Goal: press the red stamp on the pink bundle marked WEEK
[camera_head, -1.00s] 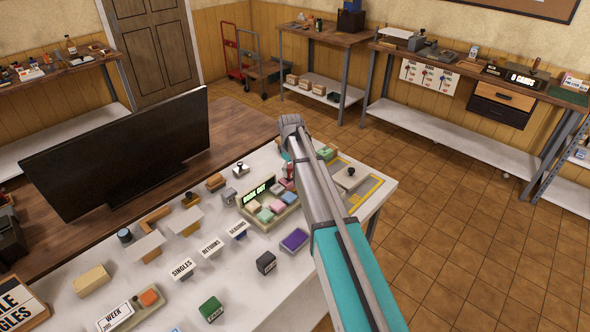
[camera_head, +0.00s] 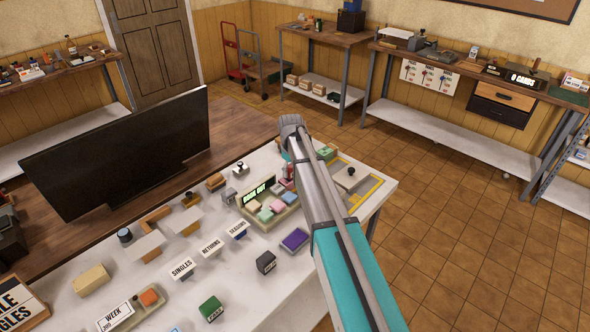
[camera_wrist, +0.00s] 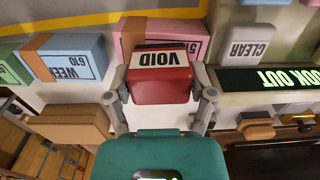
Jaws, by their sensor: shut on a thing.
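In the wrist view my gripper (camera_wrist: 162,88) is shut on a red stamp (camera_wrist: 162,84) whose label reads VOID, upside down. A pink bundle (camera_wrist: 160,27) with a brown band lies right behind the stamp. The stamp hides most of the bundle's label, so I cannot read it or tell whether they touch. A blue bundle (camera_wrist: 62,58) to the left shows the word WEEK.
A BOOK OUT tray (camera_head: 294,209) of coloured blocks stands close to my arm. A grey block marked CLEAR (camera_wrist: 246,42) is right of the stamp in the wrist view.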

